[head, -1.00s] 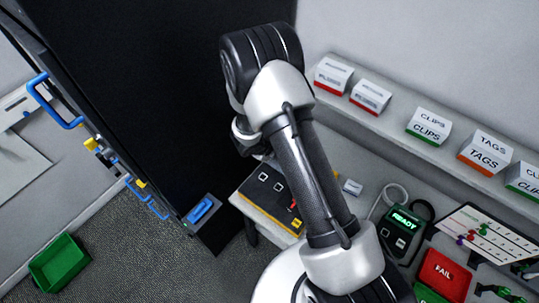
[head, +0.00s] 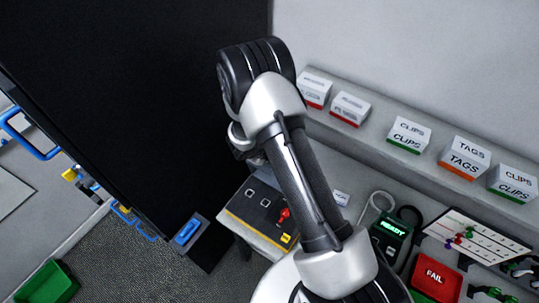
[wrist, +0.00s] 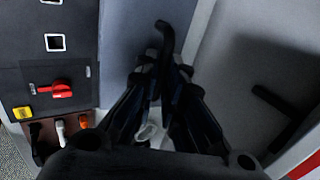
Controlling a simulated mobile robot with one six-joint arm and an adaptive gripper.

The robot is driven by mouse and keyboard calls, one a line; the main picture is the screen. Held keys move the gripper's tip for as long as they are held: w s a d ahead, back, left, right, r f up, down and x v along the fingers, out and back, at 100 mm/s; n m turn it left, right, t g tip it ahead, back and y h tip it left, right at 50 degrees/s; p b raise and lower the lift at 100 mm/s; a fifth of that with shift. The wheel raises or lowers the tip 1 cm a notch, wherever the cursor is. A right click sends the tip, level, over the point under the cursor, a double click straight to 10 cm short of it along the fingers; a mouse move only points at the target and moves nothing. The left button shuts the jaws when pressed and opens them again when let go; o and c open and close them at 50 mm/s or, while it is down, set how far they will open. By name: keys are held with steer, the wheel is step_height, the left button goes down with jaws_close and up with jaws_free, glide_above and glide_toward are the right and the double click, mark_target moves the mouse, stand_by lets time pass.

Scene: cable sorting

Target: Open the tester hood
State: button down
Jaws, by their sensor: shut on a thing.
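The tester (head: 240,208) is a dark panel with square openings, a red switch and a yellow label, on the bench behind my arm in the head view. In the wrist view its panel (wrist: 27,72) fills the left side, with the red switch (wrist: 61,90) lower down. My gripper (wrist: 166,68) is shut on a dark bent handle (wrist: 166,36) that rises between its fingertips. A grey-blue surface lies behind the handle, perhaps the hood; its edges are unclear. In the head view my arm hides the handle and most of the gripper.
A tall black cabinet (head: 130,90) stands at the left. Label boxes, such as TAGS (head: 465,157), line the back shelf. A READY device (head: 391,232) and red FAIL bin (head: 436,275) are at the right. A green bin (head: 48,283) is on the floor.

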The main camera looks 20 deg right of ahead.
steer(key=c, duration=1.7)
jaws_free()
steer(key=v, duration=1.2)
steer(key=shift+c, duration=0.6)
